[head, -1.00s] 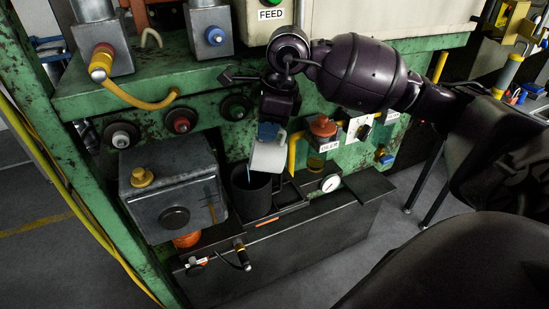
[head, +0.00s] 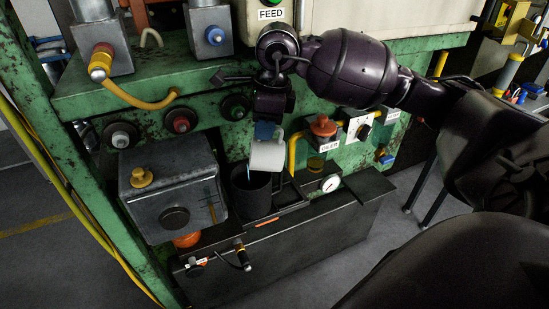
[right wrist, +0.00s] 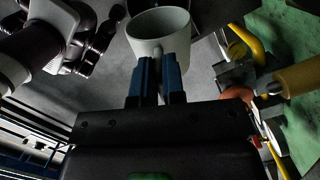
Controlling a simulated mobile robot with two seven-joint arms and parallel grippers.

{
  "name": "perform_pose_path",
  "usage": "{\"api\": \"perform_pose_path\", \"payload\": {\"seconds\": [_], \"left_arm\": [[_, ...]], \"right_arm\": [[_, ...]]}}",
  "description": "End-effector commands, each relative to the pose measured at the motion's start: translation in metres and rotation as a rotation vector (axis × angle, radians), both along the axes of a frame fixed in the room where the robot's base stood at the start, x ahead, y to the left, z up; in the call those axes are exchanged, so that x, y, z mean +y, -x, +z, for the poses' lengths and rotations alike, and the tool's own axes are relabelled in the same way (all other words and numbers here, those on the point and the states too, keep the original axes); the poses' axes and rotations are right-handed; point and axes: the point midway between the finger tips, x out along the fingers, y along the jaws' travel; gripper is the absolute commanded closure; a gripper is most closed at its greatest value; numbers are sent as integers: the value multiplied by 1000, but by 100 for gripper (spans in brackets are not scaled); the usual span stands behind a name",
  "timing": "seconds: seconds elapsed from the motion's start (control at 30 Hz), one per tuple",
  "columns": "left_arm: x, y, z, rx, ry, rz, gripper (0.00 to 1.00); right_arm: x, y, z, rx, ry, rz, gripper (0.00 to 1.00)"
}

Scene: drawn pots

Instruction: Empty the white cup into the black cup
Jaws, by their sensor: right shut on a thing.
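The white cup (head: 268,157) is held in my right gripper (head: 266,131), tilted to the left above the black cup (head: 251,196). In the right wrist view the gripper's blue fingers (right wrist: 158,78) are close together at the side of the white cup (right wrist: 160,32), whose pale inner wall shows.
A grey metal box (head: 172,188) with a yellow knob stands left of the black cup. A round white gauge (head: 330,183) and a red-capped oiler (head: 323,127) are to the right. The green machine wall (head: 205,80) with several knobs is behind. The ledge's right end is clear.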

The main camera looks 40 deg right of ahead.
Motion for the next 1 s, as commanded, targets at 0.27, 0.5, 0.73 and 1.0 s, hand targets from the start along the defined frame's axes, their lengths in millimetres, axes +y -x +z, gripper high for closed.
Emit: {"api": "perform_pose_path", "payload": {"seconds": [0.27, 0.5, 0.73, 1.0], "left_arm": [[0, 0, 0, 0, 1, 1, 57], [-2, -1, 0, -2, 8, 6, 57], [-3, -1, -1, -1, 10, 8, 57], [-2, 0, -1, 0, 7, 6, 57]], "right_arm": [[0, 0, 0, -1, -1, 0, 100], [0, 0, 0, 1, 1, 0, 100], [4, -3, 1, 20, 27, 2, 100], [6, -4, 3, 42, 56, 1, 100]]}}
